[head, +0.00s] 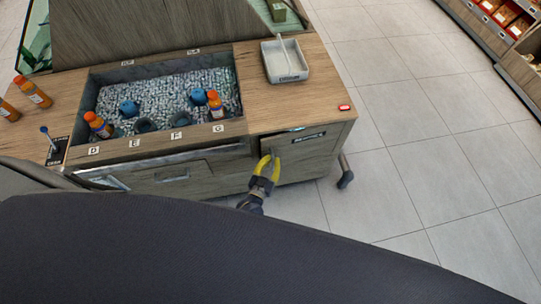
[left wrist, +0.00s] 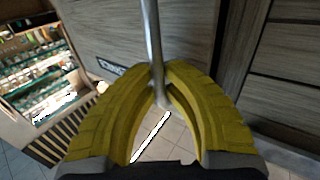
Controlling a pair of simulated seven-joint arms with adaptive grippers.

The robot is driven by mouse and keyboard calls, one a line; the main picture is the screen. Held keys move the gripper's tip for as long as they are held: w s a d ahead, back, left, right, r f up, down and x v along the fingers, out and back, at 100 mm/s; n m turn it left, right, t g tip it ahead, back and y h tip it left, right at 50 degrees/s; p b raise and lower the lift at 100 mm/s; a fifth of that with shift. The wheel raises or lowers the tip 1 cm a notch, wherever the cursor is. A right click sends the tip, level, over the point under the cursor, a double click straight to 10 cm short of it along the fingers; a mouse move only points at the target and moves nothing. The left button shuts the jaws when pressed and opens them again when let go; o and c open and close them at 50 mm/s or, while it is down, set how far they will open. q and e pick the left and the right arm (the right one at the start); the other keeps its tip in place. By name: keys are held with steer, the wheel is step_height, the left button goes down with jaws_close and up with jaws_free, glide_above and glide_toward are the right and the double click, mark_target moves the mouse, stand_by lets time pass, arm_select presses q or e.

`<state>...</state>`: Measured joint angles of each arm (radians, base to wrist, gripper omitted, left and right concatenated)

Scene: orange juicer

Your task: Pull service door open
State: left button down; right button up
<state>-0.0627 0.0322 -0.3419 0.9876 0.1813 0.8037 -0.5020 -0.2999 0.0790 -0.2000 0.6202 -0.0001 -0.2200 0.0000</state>
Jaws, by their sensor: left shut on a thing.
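The service door (head: 325,146) is the wooden panel at the right end of the cart's front, with a dark label near its top. In the left wrist view the door panel (left wrist: 188,45) fills the upper middle, with a metal bar handle (left wrist: 153,45) in front of it. My left gripper (head: 267,162) has yellow fingers at the door's left side. In the left wrist view its fingers (left wrist: 162,92) are closed around the handle's lower part. A dark gap shows beside the door panel; how far the door stands open is hard to tell. My right gripper is not in view.
The cart top holds an ice bin (head: 165,92) with orange bottles and blue-capped items, and a white tray (head: 285,61). A caster (head: 345,172) sticks out at the cart's right. Tiled floor (head: 420,180) is free to the right; shelves (head: 505,25) stand farther off.

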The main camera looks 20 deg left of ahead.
arm_select(q)
steer(key=s+d, duration=0.6)
steer(key=d, duration=0.2)
steer(key=shift+s, duration=0.35)
steer(key=c, duration=1.5)
jaws_free()
steer(key=shift+o, duration=0.2)
steer(key=s+a, duration=0.1)
steer(key=s, duration=1.1)
steer(key=shift+a, duration=0.15)
steer(key=shift+c, duration=0.3)
